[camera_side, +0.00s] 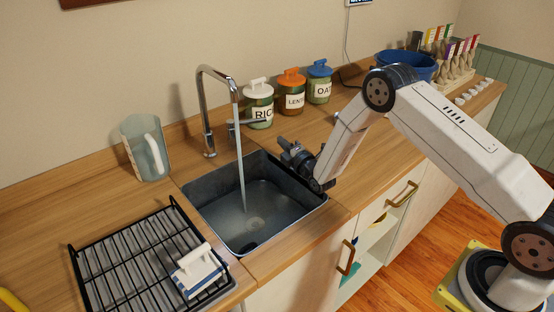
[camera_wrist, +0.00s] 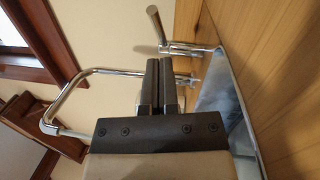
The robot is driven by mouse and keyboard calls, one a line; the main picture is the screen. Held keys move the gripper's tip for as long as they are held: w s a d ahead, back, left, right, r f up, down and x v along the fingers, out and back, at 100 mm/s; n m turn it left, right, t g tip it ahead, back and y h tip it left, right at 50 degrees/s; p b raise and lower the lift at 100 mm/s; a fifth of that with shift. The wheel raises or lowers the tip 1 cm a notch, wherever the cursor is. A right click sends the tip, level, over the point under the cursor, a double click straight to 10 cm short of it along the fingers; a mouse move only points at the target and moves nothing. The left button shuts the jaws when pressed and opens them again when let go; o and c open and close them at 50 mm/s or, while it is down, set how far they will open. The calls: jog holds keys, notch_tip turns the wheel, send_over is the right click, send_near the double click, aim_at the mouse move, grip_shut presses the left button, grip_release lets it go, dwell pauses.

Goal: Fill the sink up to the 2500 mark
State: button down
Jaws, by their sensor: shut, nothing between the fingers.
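The dark sink (camera_side: 205,205) is set in the wooden counter. Shallow water (camera_side: 275,205) covers its floor, and a pale drain shows through it. A stream runs down from the chrome faucet (camera_side: 208,100) into the sink. The faucet's lever (camera_side: 250,121) sticks out to the right of its base; it also shows in the wrist view (camera_wrist: 156,25). My gripper (camera_side: 284,145) is shut and empty over the sink's back right edge, a little apart from the lever. In the wrist view its fingers (camera_wrist: 164,62) lie together, pointing toward the faucet base. I cannot make out a 2500 mark.
A clear jug (camera_side: 145,150) stands left of the faucet. Jars labelled rice (camera_side: 259,105), lentils (camera_side: 291,95) and oats (camera_side: 319,84) stand behind my gripper. A black rack (camera_side: 125,260) with a white-handled item (camera_side: 198,270) is front left. A blue basin (camera_side: 408,66) stands far right.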

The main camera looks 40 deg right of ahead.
aim_at(254, 122)
dwell(0.4)
jog(key=c, duration=0.6)
grip_release()
jog(key=shift+w+r, duration=0.1)
jog(key=shift+w, duration=0.1)
jog(key=w+r+g+y, duration=0.1)
jog(key=w, duration=0.1)
jog(key=w+r+g+y, duration=0.1)
jog(key=g, duration=0.1)
jog(key=w+r+g+y, duration=0.1)
jog(key=w, duration=0.1)
jog(key=shift+w+a+r+y, duration=0.25)
jog(key=shift+w+r+y, duration=0.05)
jog(key=shift+w, duration=0.15)
jog(key=shift+x, duration=3.7)
jog(key=shift+f, duration=0.2)
